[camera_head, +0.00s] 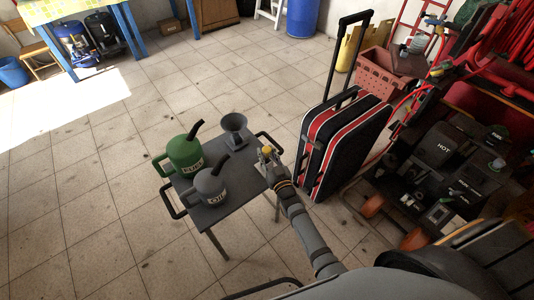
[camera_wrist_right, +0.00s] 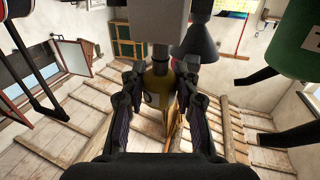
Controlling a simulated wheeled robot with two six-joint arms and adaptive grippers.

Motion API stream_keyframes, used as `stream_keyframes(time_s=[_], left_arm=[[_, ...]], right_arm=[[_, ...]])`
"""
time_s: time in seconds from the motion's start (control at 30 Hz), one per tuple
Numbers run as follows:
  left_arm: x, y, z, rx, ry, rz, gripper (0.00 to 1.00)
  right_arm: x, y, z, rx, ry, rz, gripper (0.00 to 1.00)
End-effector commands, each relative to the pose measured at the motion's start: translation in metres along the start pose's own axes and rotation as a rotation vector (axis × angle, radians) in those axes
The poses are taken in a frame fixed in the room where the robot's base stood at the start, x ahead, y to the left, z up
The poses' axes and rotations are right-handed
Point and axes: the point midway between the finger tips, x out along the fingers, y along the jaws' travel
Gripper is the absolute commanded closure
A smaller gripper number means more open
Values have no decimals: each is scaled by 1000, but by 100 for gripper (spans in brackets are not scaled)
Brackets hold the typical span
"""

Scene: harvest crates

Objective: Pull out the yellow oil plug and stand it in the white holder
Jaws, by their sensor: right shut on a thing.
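My right gripper (camera_head: 268,160) is at the right edge of the small grey table (camera_head: 222,208). It is shut on the yellow oil plug (camera_head: 266,150). In the right wrist view the plug (camera_wrist_right: 157,92) sits between the fingers of the gripper (camera_wrist_right: 158,76), its grey stem (camera_wrist_right: 160,52) meeting a pale block (camera_wrist_right: 160,14), which looks like the white holder. Whether the stem is inside the block or only in line with it, I cannot tell. In the head view the holder (camera_head: 260,169) is mostly hidden by the gripper. My left gripper is not in view.
On the table stand a green fuel can (camera_head: 185,154), a grey oil can (camera_head: 211,187) and a dark funnel (camera_head: 235,127), close to the gripper. A black and red suitcase (camera_head: 340,140) stands right of my arm. The floor left of the table is clear.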

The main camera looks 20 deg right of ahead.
Motion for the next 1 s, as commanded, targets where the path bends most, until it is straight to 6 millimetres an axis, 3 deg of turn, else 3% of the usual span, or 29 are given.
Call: stream_keyframes(time_s=[0.57,0.6,0.7,0.8,1.0], left_arm=[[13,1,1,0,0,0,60],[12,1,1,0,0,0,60],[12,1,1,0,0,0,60],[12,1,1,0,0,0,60],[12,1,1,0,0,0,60]], right_arm=[[0,0,15,0,1,0,100],[0,0,14,0,1,0,67],[0,0,14,0,1,0,54],[0,0,14,0,1,0,43],[0,0,14,0,0,0,43]])
